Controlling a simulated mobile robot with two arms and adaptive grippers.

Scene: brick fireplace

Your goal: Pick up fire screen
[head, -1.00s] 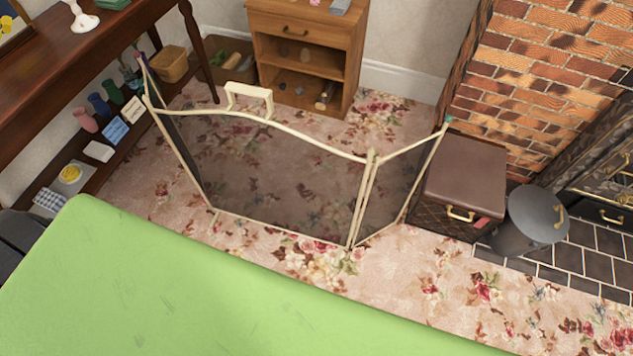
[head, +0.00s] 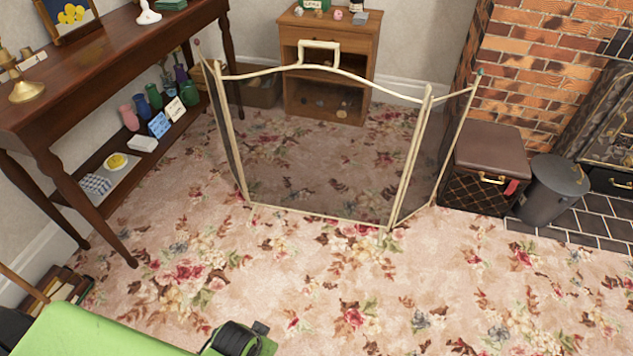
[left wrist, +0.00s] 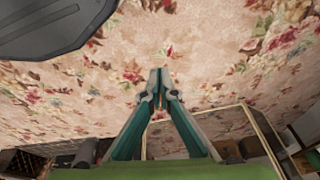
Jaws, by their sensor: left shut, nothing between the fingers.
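The fire screen (head: 318,145) stands upright and unfolded on the carpet in the middle of the head view. It has cream rails, dark see-through mesh, angled side panels and a cream handle (head: 320,47) on top. Part of its cream frame also shows at the lower right of the left wrist view (left wrist: 268,138). My left gripper (left wrist: 160,78) shows in the left wrist view with its teal and grey fingers together and empty. It is over the carpet, apart from the screen. Its fingers are not visible in the head view. My right gripper is not in view.
A dark wooden side table (head: 110,75) with a low shelf of small items stands at left. A small wooden cabinet (head: 330,25) is behind the screen. A brown box (head: 488,150) and a grey bucket (head: 552,190) stand at right by the brick fireplace. Carpet in front is clear.

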